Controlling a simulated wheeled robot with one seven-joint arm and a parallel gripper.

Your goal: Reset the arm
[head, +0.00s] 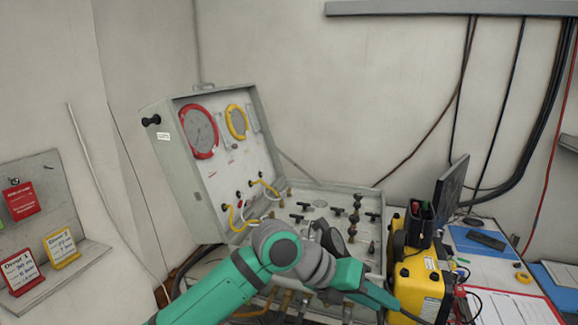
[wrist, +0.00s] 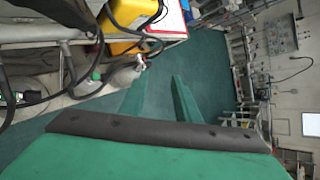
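My green arm reaches in from the bottom of the head view, in front of the open grey air panel case (head: 208,185). My gripper (head: 385,298) is at the arm's end, low in front of the case's right side and beside the yellow unit. In the wrist view, the two green fingers of my gripper (wrist: 162,76) stand apart with bare green floor between them, so it is open and empty. The arm hides part of the case's lower front.
A yellow unit (head: 418,278) stands right of the case, close to my gripper. A dark monitor (head: 452,190) and papers (head: 505,308) are on the desk at right. A board with red and yellow cards (head: 62,248) is at left. Hoses run below the case.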

